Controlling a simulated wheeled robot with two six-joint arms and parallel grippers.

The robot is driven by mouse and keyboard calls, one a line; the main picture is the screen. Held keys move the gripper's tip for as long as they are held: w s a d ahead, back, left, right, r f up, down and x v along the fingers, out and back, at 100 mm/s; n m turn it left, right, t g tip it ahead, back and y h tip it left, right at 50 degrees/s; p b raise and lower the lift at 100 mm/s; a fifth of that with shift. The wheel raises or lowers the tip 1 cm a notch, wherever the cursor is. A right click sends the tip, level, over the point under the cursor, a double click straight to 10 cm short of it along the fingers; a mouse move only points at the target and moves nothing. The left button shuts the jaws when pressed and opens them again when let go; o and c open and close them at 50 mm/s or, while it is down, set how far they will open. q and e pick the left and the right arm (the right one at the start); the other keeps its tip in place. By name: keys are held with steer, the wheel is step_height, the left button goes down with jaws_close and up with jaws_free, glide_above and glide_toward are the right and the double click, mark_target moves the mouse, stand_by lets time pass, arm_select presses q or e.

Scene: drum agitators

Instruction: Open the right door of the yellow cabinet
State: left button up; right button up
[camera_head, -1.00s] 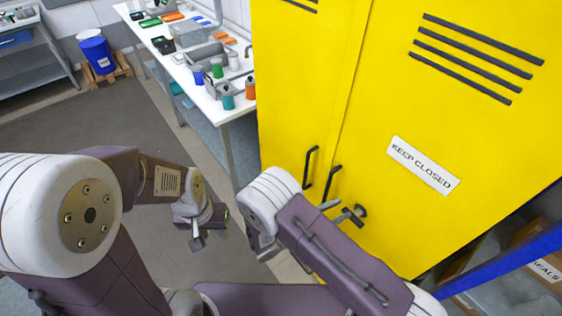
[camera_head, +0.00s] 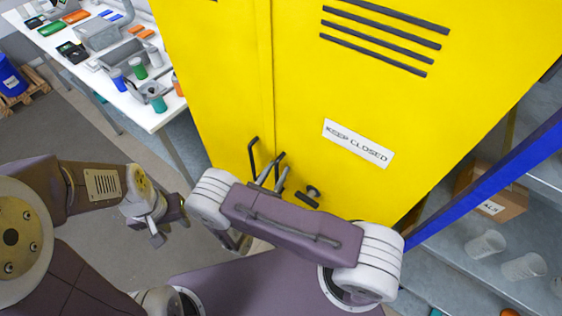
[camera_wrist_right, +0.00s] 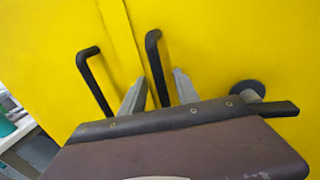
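The yellow cabinet's right door (camera_head: 400,110) is shut and bears a "KEEP CLOSED" label (camera_head: 357,143). Its black bar handle (camera_wrist_right: 152,60) stands beside the seam, to the right of the left door's handle (camera_wrist_right: 92,75). My right gripper (camera_head: 273,178) is at the right door's handle. In the right wrist view its grey fingers (camera_wrist_right: 158,90) are apart, with that handle between them; I see no clear grip. A round latch with a dark lever (camera_head: 312,192) sits right of the fingers. My left gripper (camera_head: 168,225) hangs over the floor, away from the cabinet; its opening is unclear.
A white table (camera_head: 150,112) with cups, bins and small parts stands left of the cabinet. A blue drum (camera_head: 10,78) is at the far left. At the right, a shelf with a blue post (camera_head: 490,185) holds a cardboard box (camera_head: 492,195) and clear cups. Grey floor lies open at left.

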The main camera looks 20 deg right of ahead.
steer(key=shift+s+a+r, duration=0.2)
steer(key=shift+s+a, duration=0.05)
steer(key=shift+s, duration=0.15)
steer(key=c, duration=0.5)
steer(key=shift+d, duration=0.1)
jaws_close()
steer(key=shift+f, duration=0.1)
stand_by(0.3)
